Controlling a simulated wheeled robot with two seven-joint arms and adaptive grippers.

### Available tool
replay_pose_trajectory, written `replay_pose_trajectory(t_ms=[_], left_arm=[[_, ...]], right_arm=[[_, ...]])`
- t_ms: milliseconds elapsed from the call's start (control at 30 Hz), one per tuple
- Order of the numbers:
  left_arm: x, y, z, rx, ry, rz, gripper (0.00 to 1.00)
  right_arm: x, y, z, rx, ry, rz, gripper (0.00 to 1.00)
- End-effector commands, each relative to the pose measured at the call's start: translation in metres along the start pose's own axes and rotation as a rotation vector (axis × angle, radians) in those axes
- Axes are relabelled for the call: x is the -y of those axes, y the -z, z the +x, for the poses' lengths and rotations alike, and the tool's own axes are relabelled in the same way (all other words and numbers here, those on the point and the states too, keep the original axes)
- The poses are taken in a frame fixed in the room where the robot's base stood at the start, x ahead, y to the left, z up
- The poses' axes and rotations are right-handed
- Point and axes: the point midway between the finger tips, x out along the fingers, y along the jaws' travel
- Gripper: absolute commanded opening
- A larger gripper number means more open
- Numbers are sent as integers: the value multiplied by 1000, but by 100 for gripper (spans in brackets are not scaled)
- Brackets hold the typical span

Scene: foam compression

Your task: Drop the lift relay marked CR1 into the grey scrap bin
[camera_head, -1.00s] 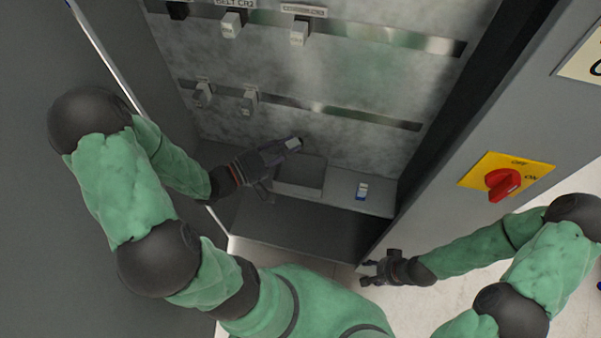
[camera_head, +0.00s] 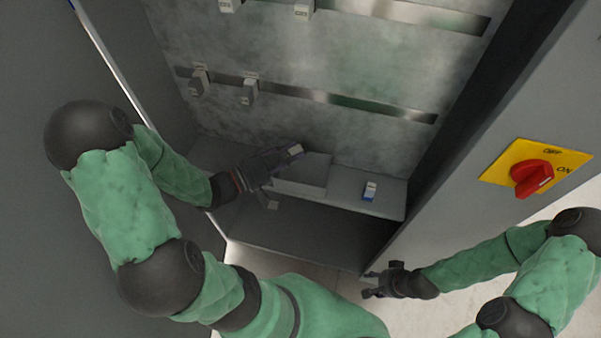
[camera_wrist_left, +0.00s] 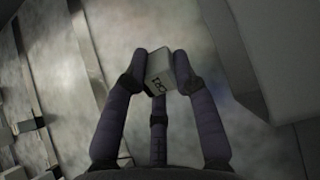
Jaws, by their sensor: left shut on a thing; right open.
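My left gripper (camera_head: 290,160) is shut on a small light-grey block relay (camera_wrist_left: 160,70); its marking looks like CR1 and appears turned in the left wrist view. The relay also shows as a pale tip in the head view (camera_head: 296,150). The grey scrap bin (camera_head: 312,172) is an open box on the cabinet's lower ledge, and the gripper is at its left, partly hiding it. In the left wrist view, a grey wall, probably the bin's (camera_wrist_left: 285,60), is at the right. My right gripper (camera_head: 378,283) is open and empty, low outside the cabinet.
Relays sit on the upper rail (camera_head: 400,10) and, at left, the lower rail (camera_head: 340,101). A red switch on a yellow plate (camera_head: 495,172) is on the right cabinet face. The cabinet door stands at left.

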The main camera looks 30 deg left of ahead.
Motion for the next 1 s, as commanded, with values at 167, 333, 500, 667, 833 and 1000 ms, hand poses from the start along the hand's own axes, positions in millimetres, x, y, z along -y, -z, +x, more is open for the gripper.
replay_pose_trajectory(t_ms=[167,333,500,667,833,1000], left_arm=[[0,0,0,0,0,0,55],[0,0,0,0,0,0,55],[0,0,-1,0,0,0,55],[0,1,-10,-3,1,1,55],[0,1,-30,-6,1,-1,55],[0,2,-54,-6,1,1,55]], right_arm=[[0,0,0,0,0,0,49],[0,0,0,0,0,0,49],[0,0,0,0,0,0,49],[0,0,0,0,0,0,49],[0,0,0,0,0,0,49],[0,0,0,0,0,0,49]])
